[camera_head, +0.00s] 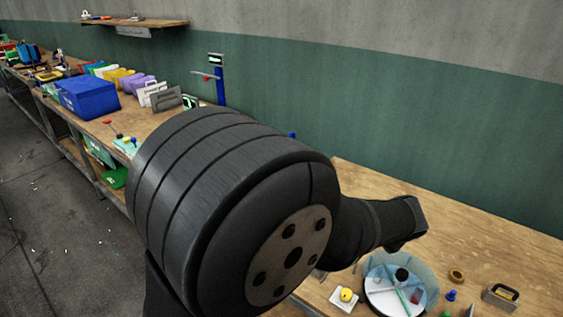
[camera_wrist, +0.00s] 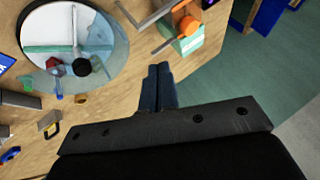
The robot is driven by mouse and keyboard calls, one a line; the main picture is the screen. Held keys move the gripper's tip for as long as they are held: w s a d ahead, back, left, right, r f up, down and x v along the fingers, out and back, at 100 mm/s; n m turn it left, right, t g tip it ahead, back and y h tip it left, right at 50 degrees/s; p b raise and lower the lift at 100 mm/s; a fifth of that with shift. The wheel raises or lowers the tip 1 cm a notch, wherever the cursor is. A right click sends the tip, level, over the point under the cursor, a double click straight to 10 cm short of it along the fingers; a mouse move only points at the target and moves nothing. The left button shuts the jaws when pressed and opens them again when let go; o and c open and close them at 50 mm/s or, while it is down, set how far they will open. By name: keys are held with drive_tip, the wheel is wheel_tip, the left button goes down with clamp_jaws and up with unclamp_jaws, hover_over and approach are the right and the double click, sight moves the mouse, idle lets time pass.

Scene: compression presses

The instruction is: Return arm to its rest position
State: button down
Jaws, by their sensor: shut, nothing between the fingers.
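My gripper (camera_wrist: 158,88) shows in the wrist view, its two dark fingers together, shut and empty above the bench. In the head view my own dark arm fills the middle and hides part of the bench; the fingers cannot be made out there. A round, clear-walled dish (camera_head: 372,286) with a black knob stands on the bench right of my arm. The same dish also shows in the wrist view (camera_wrist: 115,50) at the upper left, apart from the fingers.
Near the dish are a small white block with a yellow ball (camera_head: 346,295), a brown ring (camera_head: 456,275), a blue peg (camera_head: 450,296) and a metal block with a handle (camera_head: 500,297). A blue bin (camera_head: 88,97) stands on the far left bench. The wooden bench top (camera_head: 440,225) behind the dish is clear.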

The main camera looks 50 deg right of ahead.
drive_tip(key=w+d+f, duration=0.5)
drive_tip(key=w+f, duration=0.2)
drive_tip(key=f, duration=0.1)
drive_tip(key=shift+d, duration=0.4)
drive_tip(key=c, duration=2.2)
unclamp_jaws()
